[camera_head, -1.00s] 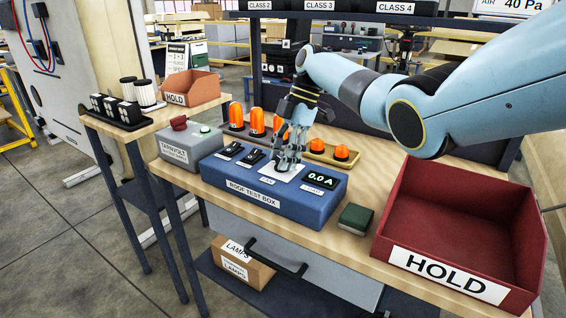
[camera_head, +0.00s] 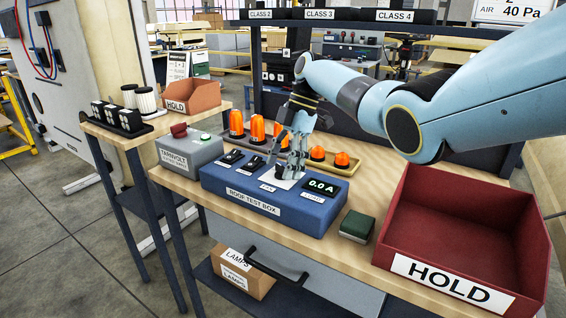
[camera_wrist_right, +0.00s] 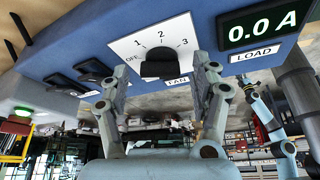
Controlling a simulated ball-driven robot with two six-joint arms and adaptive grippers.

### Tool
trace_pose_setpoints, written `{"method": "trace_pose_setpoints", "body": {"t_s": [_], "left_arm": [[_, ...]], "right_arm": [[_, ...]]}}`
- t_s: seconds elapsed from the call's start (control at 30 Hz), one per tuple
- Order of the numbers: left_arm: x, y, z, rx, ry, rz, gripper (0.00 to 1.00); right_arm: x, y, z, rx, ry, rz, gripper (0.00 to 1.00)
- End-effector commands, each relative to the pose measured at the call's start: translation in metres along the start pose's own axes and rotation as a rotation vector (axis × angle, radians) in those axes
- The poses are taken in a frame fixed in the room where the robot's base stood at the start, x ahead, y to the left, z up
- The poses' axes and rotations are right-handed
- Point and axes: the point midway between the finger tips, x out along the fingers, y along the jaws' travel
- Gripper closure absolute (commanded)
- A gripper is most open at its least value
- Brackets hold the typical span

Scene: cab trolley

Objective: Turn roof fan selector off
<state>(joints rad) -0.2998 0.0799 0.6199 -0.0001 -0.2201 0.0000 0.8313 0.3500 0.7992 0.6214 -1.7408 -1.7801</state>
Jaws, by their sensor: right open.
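The blue roof test box (camera_head: 240,200) stands on the wooden bench. Its white fan plate (camera_wrist_right: 128,47), marked OFF, 1, 2 and 3, carries the black fan selector (camera_wrist_right: 158,67). The selector's pointer seems to face up towards 2, but I cannot be sure. My right gripper (camera_head: 291,168) is over the fan plate and hides most of the selector in the head view. In the right wrist view its two fingers (camera_wrist_right: 163,75) are open, one on each side of the selector, with visible gaps. I cannot tell whether they touch it. My left gripper is not in view.
Black switches (camera_head: 231,156) and a load display (camera_head: 320,186) reading 0.0 A flank the fan plate. Orange lamps (camera_head: 236,122) stand behind. A green block (camera_head: 357,224) and red HOLD bin (camera_head: 400,262) are to the right; a grey box (camera_head: 190,152) is to the left.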

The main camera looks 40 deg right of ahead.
Motion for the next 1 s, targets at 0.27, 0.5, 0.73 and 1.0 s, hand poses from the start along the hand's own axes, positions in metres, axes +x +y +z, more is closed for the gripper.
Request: {"method": "trace_pose_setpoints", "body": {"t_s": [0.27,0.5,0.73,1.0], "left_arm": [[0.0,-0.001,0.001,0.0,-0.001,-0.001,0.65],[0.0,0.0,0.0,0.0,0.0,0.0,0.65],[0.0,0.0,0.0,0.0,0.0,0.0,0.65],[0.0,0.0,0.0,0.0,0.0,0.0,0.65]], "right_arm": [[-0.019,0.001,0.0,-0.001,-0.001,0.003,0.37],[-0.073,0.001,0.001,0.0,-0.002,0.005,0.37],[-0.111,0.001,0.0,0.0,0.0,0.002,0.37],[-0.12,0.0,0.0,0.0,0.001,-0.001,0.37]]}}
